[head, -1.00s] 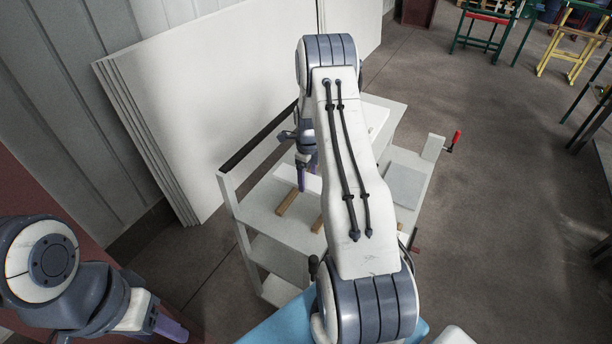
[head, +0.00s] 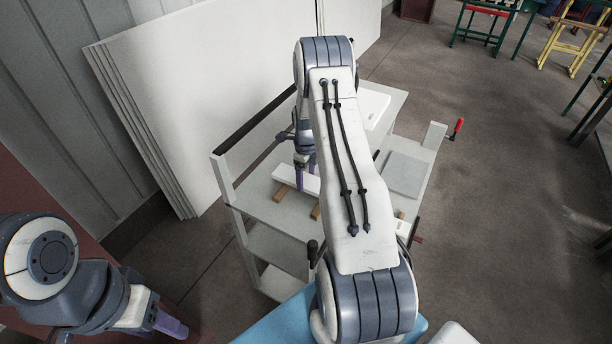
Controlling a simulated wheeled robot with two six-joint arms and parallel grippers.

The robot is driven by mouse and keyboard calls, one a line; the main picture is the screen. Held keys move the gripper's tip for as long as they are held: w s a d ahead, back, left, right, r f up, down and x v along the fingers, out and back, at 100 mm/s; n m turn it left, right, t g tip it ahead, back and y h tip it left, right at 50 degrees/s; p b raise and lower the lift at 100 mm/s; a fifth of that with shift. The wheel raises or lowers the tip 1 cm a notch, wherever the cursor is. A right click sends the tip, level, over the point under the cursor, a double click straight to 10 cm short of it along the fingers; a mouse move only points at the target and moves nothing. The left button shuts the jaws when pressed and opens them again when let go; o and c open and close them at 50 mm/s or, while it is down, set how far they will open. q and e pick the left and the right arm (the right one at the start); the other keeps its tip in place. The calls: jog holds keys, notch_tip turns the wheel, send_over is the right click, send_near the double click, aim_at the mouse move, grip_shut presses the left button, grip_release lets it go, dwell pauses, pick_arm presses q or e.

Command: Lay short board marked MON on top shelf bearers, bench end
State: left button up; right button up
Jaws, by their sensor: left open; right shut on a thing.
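My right gripper (head: 306,165) is shut on a short white board (head: 287,176) above the cart's top shelf (head: 251,205). Wooden bearers lie on that shelf: one (head: 281,193) and another (head: 316,212) stick out from under the board toward me. I cannot tell whether the board touches them. My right arm hides its right part, and no MON mark is legible. My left gripper (head: 172,327) is open and empty at the lower left, away from the cart.
Large white panels (head: 225,90) lean on the wall behind the cart. A grey slab (head: 404,174) lies on the cart's right part, near a red-handled clamp (head: 458,128). A blue surface (head: 270,328) is at the bottom.

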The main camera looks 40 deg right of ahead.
jog(key=shift+f, duration=0.45)
jog(key=shift+f+b, duration=0.3)
jog(key=shift+b, duration=0.1)
jog(key=o, duration=1.5)
notch_tip(320, 180, up, 10)
jog(key=b, duration=0.3)
jog(key=shift+f, duration=0.15)
jog(key=shift+r, duration=0.45)
